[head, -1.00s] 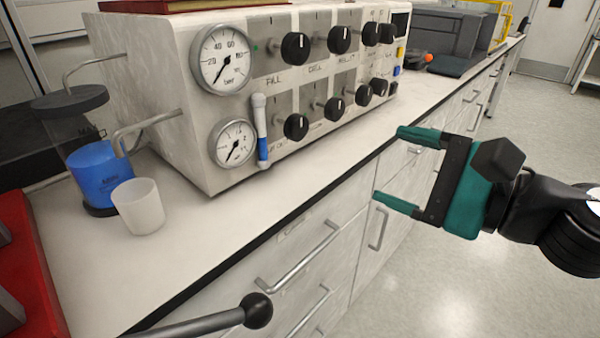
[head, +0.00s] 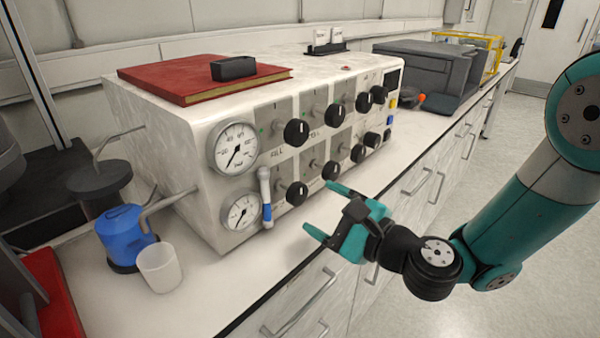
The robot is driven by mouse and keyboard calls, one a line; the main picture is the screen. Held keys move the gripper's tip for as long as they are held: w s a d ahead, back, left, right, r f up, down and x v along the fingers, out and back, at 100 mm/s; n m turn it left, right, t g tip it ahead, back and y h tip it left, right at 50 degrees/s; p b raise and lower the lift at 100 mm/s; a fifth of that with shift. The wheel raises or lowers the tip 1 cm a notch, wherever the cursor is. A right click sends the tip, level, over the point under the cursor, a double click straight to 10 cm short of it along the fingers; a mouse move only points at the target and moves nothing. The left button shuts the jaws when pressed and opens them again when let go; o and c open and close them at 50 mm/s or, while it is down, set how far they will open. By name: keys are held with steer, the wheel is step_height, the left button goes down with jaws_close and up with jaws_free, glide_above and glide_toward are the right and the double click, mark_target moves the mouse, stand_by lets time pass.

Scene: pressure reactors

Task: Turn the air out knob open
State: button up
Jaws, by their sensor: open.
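The reactor control box (head: 185,150) has two rows of round black knobs on its front. The lower-left knob (head: 297,194) sits just right of the lower gauge; its label is too small to read now, and an earlier view shows "OUT" near it. I cannot tell its setting for certain. My gripper (head: 319,208) is open and empty, with teal fingers pointing left toward the panel. In the picture its fingertips lie right of and below that knob, apparently apart from it. The neighbouring lower knob (head: 331,170) is just above the upper finger.
A white and blue marker-like piece (head: 265,198) stands upright beside the two gauges. A red book (head: 190,78) lies on the box. A white cup (head: 160,268) and blue vessel (head: 125,233) stand at left. Drawer handles (head: 305,300) project below the counter.

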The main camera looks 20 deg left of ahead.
mark_target(302, 196)
steer(key=p+x, duration=0.1)
steer(key=x, duration=0.5)
steer(key=shift+p, duration=0.3)
steer(key=c, duration=0.9)
steer(key=shift+c, duration=0.2)
